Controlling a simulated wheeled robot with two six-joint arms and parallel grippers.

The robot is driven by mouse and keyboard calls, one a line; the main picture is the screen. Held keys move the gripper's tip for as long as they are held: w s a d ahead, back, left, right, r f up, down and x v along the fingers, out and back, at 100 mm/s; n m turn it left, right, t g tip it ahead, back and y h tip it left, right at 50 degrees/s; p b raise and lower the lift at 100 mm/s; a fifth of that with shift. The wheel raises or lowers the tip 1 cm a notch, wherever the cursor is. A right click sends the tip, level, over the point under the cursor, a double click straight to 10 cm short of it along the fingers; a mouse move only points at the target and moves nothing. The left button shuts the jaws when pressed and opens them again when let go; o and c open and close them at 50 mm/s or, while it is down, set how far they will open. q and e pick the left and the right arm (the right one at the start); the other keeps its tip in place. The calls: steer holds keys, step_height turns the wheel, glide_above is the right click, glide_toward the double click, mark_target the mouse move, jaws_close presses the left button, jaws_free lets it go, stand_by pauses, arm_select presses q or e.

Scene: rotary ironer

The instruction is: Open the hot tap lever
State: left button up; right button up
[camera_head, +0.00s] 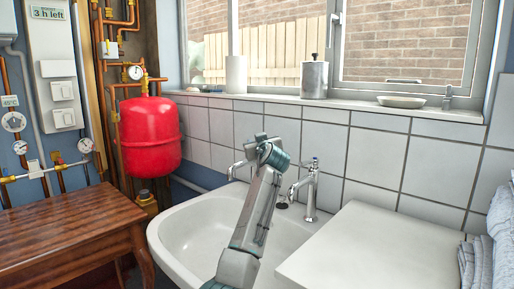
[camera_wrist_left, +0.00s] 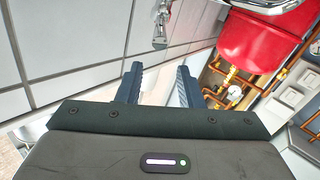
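Two chrome taps stand at the back of the white sink (camera_head: 182,232). The left tap (camera_head: 238,166) shows only its spout in the head view; my left arm hides its body and lever. The right tap (camera_head: 311,192) is in full view, upright, with a small lever on top. My left gripper (camera_head: 266,148) is in front of the left tap; I cannot tell whether it touches it. In the left wrist view my left gripper (camera_wrist_left: 158,82) has its fingers apart with nothing between them. A chrome tap (camera_wrist_left: 161,24) shows beyond the fingertips. My right gripper is out of view.
A tiled wall (camera_head: 377,155) and a sill with a metal canister (camera_head: 314,79) and a dish (camera_head: 401,101) lie behind the taps. A red vessel (camera_head: 149,136) hangs at left above a wooden table (camera_head: 70,232). A white flat top (camera_head: 375,250) and folded cloths (camera_head: 478,262) are at right.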

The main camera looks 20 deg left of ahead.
arm_select(q)
steer(key=s+a+r+p+v, duration=0.1)
steer(key=a+v, duration=0.1)
steer(key=v, duration=0.9)
steer(key=shift+s, duration=0.35)
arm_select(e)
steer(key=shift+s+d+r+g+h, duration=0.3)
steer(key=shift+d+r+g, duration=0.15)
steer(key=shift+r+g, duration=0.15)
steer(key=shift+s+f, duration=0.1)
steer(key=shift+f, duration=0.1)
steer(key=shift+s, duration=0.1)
